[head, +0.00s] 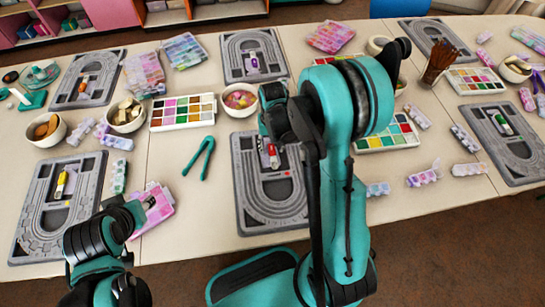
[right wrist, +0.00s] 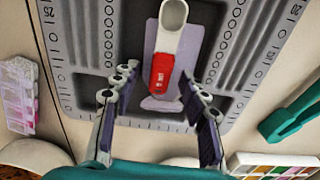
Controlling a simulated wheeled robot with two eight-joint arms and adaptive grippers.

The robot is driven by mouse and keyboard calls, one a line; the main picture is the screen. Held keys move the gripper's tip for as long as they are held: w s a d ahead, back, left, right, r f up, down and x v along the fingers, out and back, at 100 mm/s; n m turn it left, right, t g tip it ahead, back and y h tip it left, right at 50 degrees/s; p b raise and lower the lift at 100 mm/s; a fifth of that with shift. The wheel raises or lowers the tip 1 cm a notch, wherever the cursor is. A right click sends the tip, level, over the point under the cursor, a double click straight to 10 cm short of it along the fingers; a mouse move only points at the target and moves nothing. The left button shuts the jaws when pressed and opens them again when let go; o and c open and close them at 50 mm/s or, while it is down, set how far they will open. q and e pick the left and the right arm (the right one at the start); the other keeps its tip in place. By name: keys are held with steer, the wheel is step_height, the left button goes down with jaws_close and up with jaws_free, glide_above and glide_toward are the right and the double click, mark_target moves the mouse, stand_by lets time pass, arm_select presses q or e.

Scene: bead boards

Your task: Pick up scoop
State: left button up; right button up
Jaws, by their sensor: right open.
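A scoop (head: 273,156) with a red handle lies in the middle of a grey bead board (head: 250,200) in the head view. In the right wrist view the same scoop (right wrist: 161,70) shows a white bowl end pointing up the picture and its red handle toward my gripper. My right gripper (right wrist: 163,95) is open, with its fingers on either side of the handle end and nothing between them that it grips. In the head view the right gripper (head: 275,125) and arm partly cover the board. My left gripper (head: 143,205) is at the lower left; its jaws are unclear.
Other grey boards hold scoops with yellow (head: 61,186), purple (head: 253,65) and green (head: 503,123) handles. A pink box (head: 157,212) is by the left gripper.

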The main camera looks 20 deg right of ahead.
steer(key=c, duration=1)
